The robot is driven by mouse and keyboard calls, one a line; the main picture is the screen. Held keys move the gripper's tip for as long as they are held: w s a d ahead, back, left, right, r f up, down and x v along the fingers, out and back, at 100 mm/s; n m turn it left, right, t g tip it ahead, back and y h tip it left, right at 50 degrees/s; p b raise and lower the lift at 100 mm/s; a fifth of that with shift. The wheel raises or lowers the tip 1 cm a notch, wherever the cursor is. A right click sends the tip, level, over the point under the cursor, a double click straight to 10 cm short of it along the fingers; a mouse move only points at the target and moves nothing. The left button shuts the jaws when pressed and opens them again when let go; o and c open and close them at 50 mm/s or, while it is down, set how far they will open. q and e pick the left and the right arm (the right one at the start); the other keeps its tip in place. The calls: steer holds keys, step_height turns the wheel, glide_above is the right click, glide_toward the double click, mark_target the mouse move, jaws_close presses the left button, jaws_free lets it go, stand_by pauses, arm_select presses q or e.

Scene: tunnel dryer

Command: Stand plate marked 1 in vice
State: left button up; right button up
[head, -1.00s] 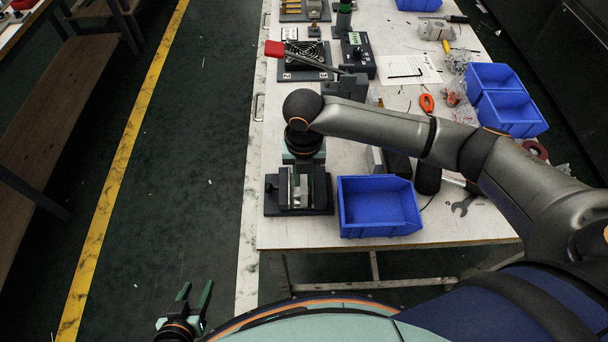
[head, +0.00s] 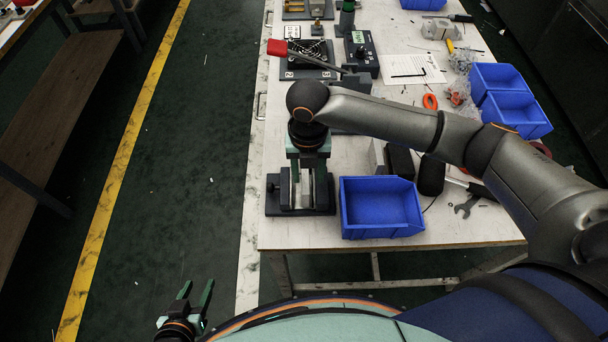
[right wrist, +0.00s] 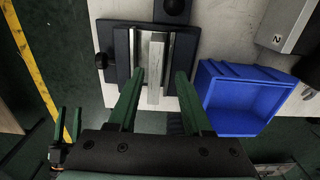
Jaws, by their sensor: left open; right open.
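The vice (head: 273,200) stands on the near left corner of the bench; it also shows in the right wrist view (right wrist: 122,50). A pale metal plate (right wrist: 157,65) stands on edge between its light jaws. No number is readable on the plate. My right gripper (right wrist: 160,75) is open above the vice, its green fingers on either side of the plate's near end and apart from it in the wrist view. In the head view this gripper (head: 308,178) partly hides the vice. My left gripper (head: 197,288) is open and empty, off the bench over the floor.
A blue bin (head: 381,208) stands close to the right of the vice. A grey block marked 2 (right wrist: 293,22) is beyond it. A fixture with a red-handled lever (head: 277,47) stands further back.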

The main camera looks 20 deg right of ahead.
mark_target(305, 178)
step_height(305, 178, up, 11)
steer(key=shift+a+f, duration=0.2)
steer(key=shift+a, duration=0.1)
